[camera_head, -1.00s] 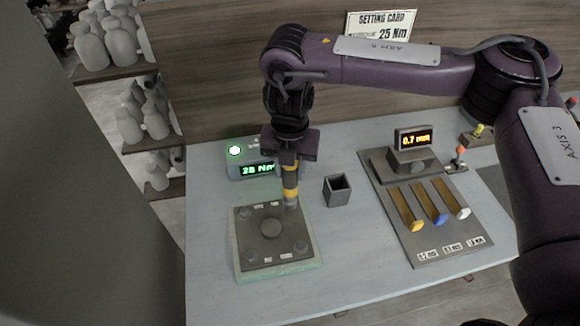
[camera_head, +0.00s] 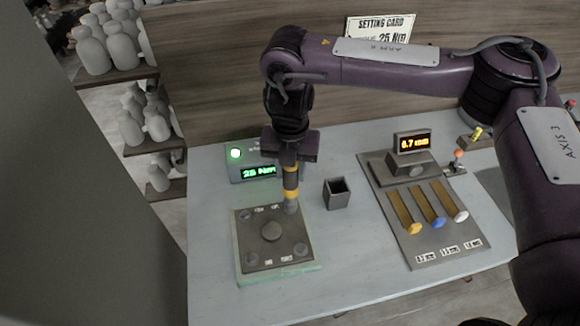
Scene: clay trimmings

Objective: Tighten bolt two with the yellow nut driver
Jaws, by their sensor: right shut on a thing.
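My right gripper (camera_head: 290,160) points down and is shut on the yellow nut driver (camera_head: 291,182), a dark upright tool with yellow bands. The driver's grey lower end stands over the back right corner of a dark square plate (camera_head: 262,252), at a bolt position. The bolt there is hidden under the driver. Other bolts show at the plate's corners, such as the front right one (camera_head: 301,250), and a round boss (camera_head: 271,231) is in the middle. The plate lies on a pale green base (camera_head: 280,279). My left gripper is not in view.
A box (camera_head: 235,173) behind the plate shows "25 Nm" and a lit green lamp. An open dark holder (camera_head: 337,193) stands right of the driver. Further right is a panel (camera_head: 440,258) with yellow, blue and white-ended sliders and a display. A setting card (camera_head: 380,27) reads 25 Nm.

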